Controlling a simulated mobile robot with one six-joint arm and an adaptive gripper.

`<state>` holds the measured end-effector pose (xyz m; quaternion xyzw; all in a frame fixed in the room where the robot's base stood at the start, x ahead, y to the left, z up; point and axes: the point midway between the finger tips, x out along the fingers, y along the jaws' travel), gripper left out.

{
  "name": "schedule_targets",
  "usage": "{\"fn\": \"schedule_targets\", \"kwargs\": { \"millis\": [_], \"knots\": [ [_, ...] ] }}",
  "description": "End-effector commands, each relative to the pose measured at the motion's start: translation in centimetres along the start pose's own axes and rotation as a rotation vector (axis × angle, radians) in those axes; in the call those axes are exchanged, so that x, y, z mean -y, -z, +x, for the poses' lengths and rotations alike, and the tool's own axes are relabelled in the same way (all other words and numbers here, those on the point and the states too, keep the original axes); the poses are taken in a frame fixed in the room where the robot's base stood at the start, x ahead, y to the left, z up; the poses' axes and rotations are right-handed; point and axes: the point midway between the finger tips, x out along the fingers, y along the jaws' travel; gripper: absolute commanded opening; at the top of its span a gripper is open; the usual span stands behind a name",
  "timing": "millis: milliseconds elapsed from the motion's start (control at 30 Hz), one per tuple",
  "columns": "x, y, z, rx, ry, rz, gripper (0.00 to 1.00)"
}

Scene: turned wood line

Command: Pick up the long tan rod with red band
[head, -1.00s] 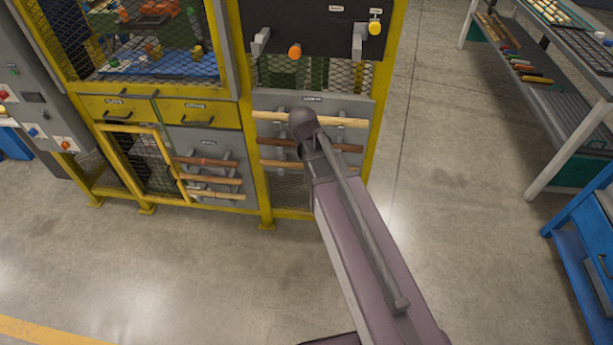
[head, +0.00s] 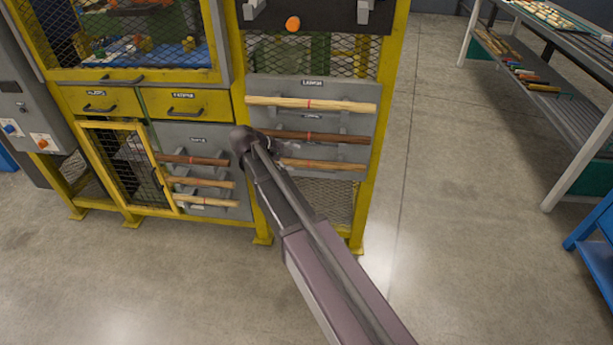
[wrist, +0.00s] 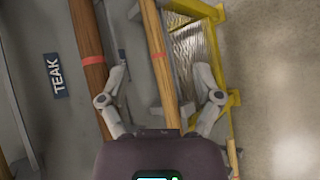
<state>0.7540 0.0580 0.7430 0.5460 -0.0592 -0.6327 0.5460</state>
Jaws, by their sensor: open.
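A long tan rod with a red band (head: 311,163) lies level on the lowest hooks of the right rack panel. Its left end is hidden behind my arm. In the wrist view a tan rod with a red band (wrist: 157,60) runs between the two fingers of my gripper (wrist: 161,72), which is open and empty. Whether the fingers reach the rod's depth I cannot tell. A dark brown rod with a red band (head: 315,136) lies above it, and it shows left of the fingers in the wrist view (wrist: 90,60). A paler long banded rod (head: 312,104) is on top.
Several shorter rods (head: 195,182) hang on the left panel beside a yellow mesh door (head: 122,165). A yellow post (head: 372,150) stands right of the rack. A label reading TEAK (wrist: 55,76) is on the panel. The concrete floor in front (head: 150,290) is clear.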

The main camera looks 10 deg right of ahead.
Motion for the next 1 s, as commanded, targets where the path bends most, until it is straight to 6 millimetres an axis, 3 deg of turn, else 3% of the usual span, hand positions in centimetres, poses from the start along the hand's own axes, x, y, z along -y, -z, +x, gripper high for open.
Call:
{"fn": "schedule_targets", "kwargs": {
  "millis": [33, 300, 800, 1000],
  "knots": [
    [0.8, 1.8, 0.6, 0.006, -0.027, -0.02, 0.83],
    [1.3, 5.0, 0.3, 0.04, -0.128, -0.094, 0.83],
    [1.2, 5.6, -0.1, 0.048, -0.152, -0.111, 0.83],
    [1.2, 5.6, 0.7, 0.048, -0.152, -0.11, 0.83]
  ]
}}
